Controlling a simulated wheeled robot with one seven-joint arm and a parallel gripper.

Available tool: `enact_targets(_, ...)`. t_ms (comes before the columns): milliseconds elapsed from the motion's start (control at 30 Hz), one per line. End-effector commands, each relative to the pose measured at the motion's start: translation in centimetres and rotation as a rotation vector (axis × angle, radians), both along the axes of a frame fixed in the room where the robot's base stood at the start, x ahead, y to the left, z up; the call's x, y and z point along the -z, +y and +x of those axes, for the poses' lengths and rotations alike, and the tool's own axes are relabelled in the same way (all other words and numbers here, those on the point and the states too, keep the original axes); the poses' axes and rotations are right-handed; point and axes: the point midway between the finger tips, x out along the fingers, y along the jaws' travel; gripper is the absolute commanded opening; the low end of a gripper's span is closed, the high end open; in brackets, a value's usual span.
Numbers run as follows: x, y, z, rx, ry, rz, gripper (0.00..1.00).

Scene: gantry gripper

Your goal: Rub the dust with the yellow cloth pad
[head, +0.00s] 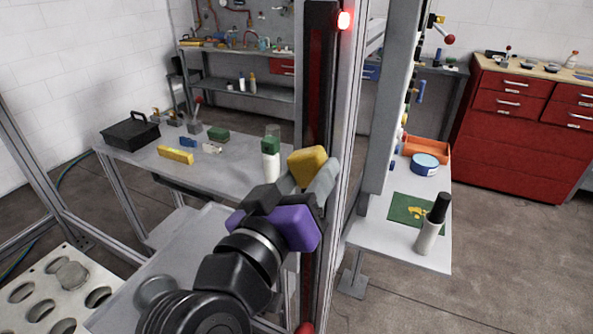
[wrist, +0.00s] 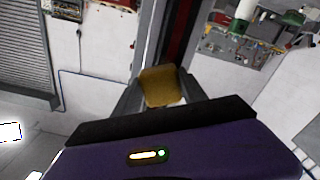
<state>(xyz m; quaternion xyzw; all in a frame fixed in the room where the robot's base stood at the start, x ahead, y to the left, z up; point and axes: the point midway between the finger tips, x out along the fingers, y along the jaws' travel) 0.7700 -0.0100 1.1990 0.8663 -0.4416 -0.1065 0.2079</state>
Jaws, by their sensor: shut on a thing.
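My gripper (head: 311,180) is shut on the yellow cloth pad (head: 307,163) and holds it up in the air in front of the tall column. In the wrist view the pad (wrist: 160,86) sits between the two grey fingers. A green mat (head: 398,204) lies on the small grey table at the right. Yellow patches (head: 416,212) on it look like the dust. The pad is well apart from the mat, up and to its left.
A blue round tin (head: 424,163) and an orange tray (head: 428,147) are behind the mat.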

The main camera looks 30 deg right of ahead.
Motion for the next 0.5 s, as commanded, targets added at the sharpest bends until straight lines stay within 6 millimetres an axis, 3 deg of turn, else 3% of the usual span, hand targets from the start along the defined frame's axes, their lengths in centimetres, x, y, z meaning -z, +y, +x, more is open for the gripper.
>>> enact_targets(500,-0.02,-0.90,-1.03,0.002,0.000,0.000,0.17)
